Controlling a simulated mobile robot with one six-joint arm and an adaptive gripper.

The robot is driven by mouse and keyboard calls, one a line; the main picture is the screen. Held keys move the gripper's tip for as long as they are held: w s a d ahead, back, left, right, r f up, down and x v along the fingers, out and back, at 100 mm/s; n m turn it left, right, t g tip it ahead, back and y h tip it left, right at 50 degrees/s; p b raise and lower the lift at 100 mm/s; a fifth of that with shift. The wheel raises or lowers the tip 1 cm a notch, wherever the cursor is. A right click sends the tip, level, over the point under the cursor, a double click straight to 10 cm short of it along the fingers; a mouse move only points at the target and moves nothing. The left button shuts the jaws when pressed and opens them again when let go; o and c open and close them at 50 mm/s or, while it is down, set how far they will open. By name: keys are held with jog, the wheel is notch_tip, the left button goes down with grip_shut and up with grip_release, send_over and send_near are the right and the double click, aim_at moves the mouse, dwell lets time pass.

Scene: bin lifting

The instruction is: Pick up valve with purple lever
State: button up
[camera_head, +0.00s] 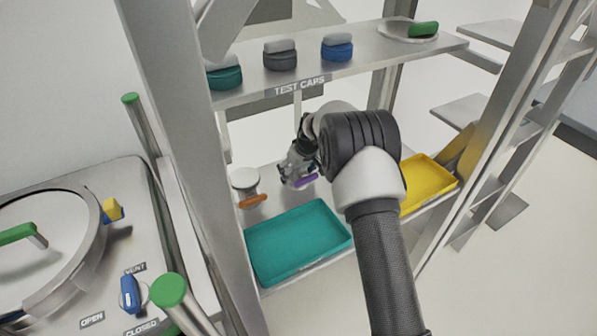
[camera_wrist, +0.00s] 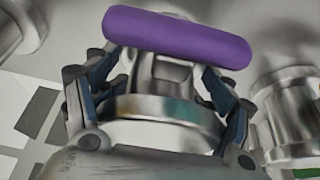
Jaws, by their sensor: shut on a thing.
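The valve with the purple lever (camera_wrist: 180,36) fills the middle of the wrist view. Its metal body (camera_wrist: 160,105) stands between the two fingers of my gripper (camera_wrist: 160,88), which is shut on it, one finger on each side below the lever. In the head view the purple lever (camera_head: 305,181) shows just beside my gripper (camera_head: 290,170), low over the lower shelf. My arm hides part of the valve there. I cannot tell whether the valve rests on the shelf or is lifted.
A valve with an orange lever (camera_head: 253,201) stands to the left. A teal tray (camera_head: 250,262) lies in front and a yellow tray (camera_head: 452,183) to the right. Above is the shelf marked TEST CAPS (camera_head: 375,58) with several caps. A metal part (camera_wrist: 290,105) stands close right.

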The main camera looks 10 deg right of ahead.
jog(key=shift+s+f, duration=0.15)
jog(key=shift+s, duration=0.1)
jog(key=shift+s+d+r, duration=0.15)
jog(key=shift+s+r, duration=0.05)
jog(key=shift+r, duration=0.05)
jog(key=s+d+r+p, duration=0.1)
jog(key=s+d+r, duration=0.1)
jog(key=s, duration=0.4)
jog(key=s+d+r+p, duration=0.1)
jog(key=s+d+r, duration=0.1)
jog(key=s+r, duration=0.3)
jog(key=shift+s+d+r, duration=0.25)
jog(key=shift+s+d, duration=0.1)
jog(key=shift+s, duration=0.15)
notch_tip(320, 180, up, 6)
jog(key=p, duration=0.4)
dwell(0.4)
